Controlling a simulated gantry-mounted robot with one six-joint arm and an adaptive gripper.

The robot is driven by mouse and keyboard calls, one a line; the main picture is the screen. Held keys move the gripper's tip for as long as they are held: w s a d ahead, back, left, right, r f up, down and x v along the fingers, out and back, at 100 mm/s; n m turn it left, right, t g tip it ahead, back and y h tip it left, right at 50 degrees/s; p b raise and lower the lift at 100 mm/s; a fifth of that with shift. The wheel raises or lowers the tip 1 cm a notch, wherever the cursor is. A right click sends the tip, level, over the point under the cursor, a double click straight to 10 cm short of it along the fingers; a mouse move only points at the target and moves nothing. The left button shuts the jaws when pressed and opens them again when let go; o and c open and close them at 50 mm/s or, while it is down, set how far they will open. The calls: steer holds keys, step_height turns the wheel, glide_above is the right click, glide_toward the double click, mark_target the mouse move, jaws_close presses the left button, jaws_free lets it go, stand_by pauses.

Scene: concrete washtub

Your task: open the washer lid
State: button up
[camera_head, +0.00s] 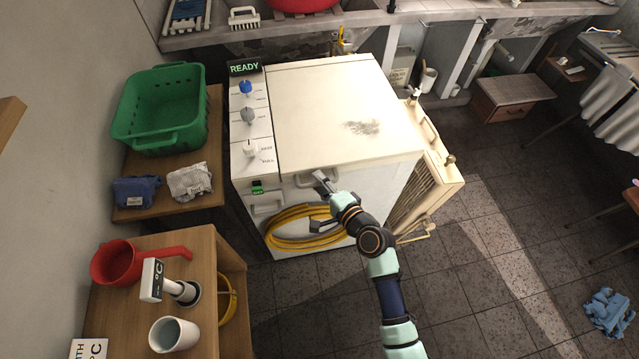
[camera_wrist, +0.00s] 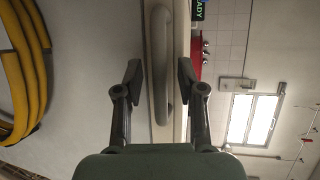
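The washer is a cream box, and its lid (camera_head: 325,95) lies flat and closed on top, with a dark worn patch. A pale bar handle (camera_head: 303,181) sits on the lid's front edge, partly behind my gripper (camera_head: 323,203). In the wrist view the handle (camera_wrist: 160,50) runs lengthwise between the two fingers of my gripper (camera_wrist: 160,72). The fingers are spread, with a gap to the handle on each side, and hold nothing. I cannot tell whether the tips reach past the handle. A panel with a blue, a grey and a white knob (camera_head: 250,149) is left of the lid.
A "READY" display (camera_head: 245,67) stands at the panel's back. A yellow hose (camera_head: 290,238) is coiled on the washer's front, below my gripper. A green basket (camera_head: 160,143) and folded cloths stand left. A low table (camera_head: 120,318) holds a red scoop and a white cup.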

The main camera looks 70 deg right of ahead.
steer(key=shift+w+d, duration=0.1)
steer(key=shift+w, duration=0.15)
steer(key=shift+c, duration=0.2)
jaws_close()
